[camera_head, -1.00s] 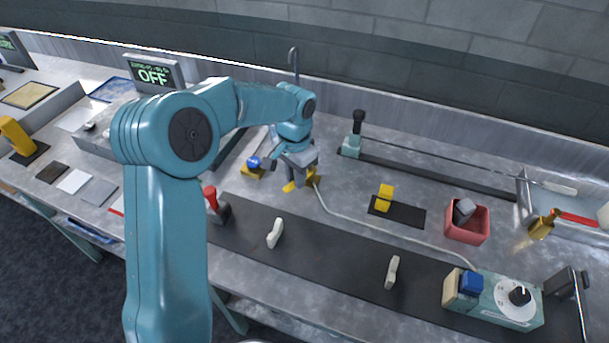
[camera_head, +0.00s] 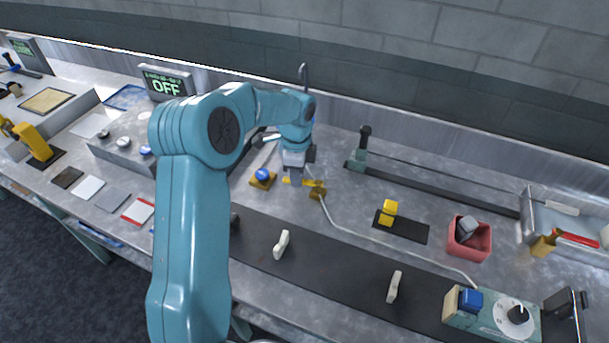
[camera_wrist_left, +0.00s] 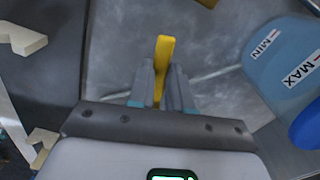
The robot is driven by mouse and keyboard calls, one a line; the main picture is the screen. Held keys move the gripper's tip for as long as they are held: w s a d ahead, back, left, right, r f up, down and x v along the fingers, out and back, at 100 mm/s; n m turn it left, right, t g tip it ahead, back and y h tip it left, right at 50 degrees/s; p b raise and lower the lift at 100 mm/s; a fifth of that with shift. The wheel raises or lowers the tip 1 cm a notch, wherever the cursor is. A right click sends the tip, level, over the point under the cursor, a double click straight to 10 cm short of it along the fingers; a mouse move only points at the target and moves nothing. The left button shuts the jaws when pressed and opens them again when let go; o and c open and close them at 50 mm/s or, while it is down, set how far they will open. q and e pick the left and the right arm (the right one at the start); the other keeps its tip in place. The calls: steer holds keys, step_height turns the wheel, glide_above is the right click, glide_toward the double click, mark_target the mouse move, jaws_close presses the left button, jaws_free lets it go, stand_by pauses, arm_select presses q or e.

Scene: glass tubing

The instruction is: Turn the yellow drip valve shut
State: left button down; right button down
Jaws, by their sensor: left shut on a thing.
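The yellow drip valve shows in the head view as a yellow lever (camera_head: 309,183) beside a small mustard-coloured block (camera_head: 317,193), with a pale tube leading off to the right. My left gripper (camera_head: 294,180) points down over the lever, and its fingers hide part of it. In the left wrist view the yellow lever (camera_wrist_left: 165,50) stands between the two grey fingers of my left gripper (camera_wrist_left: 162,90). The fingers are shut on it, and its far end sticks out beyond them. My right gripper is in neither current view.
A blue knob (camera_head: 263,174) on a mustard base stands just left of the valve. A blue vessel marked MIN and MAX (camera_wrist_left: 285,60) is close on the right in the wrist view. A red bin (camera_head: 470,243) and a yellow block (camera_head: 388,210) lie further right.

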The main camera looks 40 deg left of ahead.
arm_select(q)
steer(key=shift+w+a+r+m+p, duration=0.2)
steer(key=shift+w+a+m, duration=0.1)
steer(key=shift+m, duration=0.3)
steer(key=shift+w+a+r+m+p, duration=0.1)
steer(key=shift+w+a+m+p, duration=0.15)
steer(key=shift+m, duration=0.35)
steer(key=shift+w, duration=0.1)
steer(key=c, duration=1)
jaws_free()
steer(key=shift+c, duration=0.2)
steer(key=shift+d+f, duration=0.1)
steer(key=shift+d, duration=0.05)
steer(key=shift+r, duration=0.4)
step_height(320, 180, up, 16)
steer(key=shift+f, duration=0.2)
